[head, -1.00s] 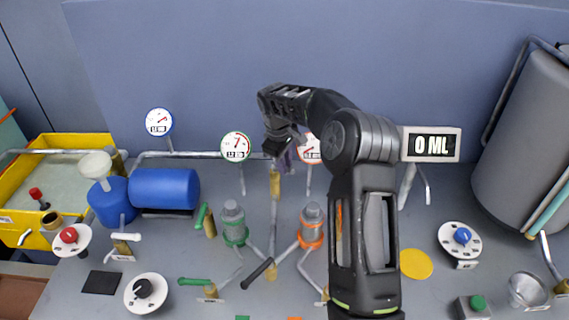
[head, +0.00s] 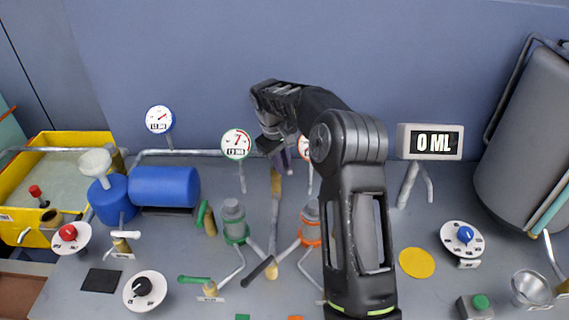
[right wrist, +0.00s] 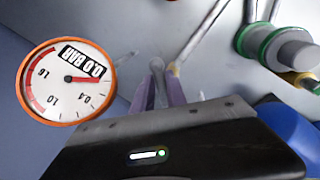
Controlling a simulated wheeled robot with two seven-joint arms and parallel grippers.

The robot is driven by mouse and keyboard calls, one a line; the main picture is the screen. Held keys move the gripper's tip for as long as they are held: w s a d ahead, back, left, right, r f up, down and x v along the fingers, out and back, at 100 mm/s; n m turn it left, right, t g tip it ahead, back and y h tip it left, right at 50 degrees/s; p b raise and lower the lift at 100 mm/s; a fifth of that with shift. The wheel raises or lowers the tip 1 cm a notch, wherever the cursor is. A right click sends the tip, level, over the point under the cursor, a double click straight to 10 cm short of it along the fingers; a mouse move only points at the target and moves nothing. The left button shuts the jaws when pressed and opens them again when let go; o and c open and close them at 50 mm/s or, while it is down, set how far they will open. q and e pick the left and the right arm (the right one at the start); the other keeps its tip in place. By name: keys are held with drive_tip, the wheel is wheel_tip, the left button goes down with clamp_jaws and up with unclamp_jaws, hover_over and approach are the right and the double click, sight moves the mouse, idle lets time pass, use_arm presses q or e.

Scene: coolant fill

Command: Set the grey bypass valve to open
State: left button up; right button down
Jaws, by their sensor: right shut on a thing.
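My right gripper (head: 284,164) reaches over the bench to the pipework at the back, between the green-rimmed gauge and the orange-rimmed gauge. Its purple fingers also show in the right wrist view (right wrist: 160,92), shut on a slim grey lever (right wrist: 157,72), which I take to be the grey bypass valve's handle. The valve's brass body (head: 276,181) shows just below the fingers in the head view. The gripper hides most of the lever there, so its exact angle is hard to tell. My left gripper is not in view.
The orange-rimmed gauge (right wrist: 65,82) is close beside the gripper and reads 0.0 bar. The green-rimmed gauge (head: 236,144) stands to the left. A black-handled valve (head: 260,270) and green (head: 235,222) and orange (head: 310,222) fittings are in front. A display (head: 432,143) reads 0 ML.

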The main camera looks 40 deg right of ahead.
drive_tip(key=a+m, duration=0.1)
drive_tip(key=m, duration=0.2)
drive_tip(key=w+m+g, duration=0.1)
drive_tip(key=m, duration=0.2)
drive_tip(key=a+m+p, duration=0.1)
drive_tip(key=m, duration=0.2)
drive_tip(key=shift+w+a+g+y, duration=0.2)
drive_tip(key=shift+a+g+y, duration=0.1)
drive_tip(key=c, duration=1.3)
unclamp_jaws()
drive_tip(key=shift+c, duration=0.2)
drive_tip(key=shift+s, duration=0.1)
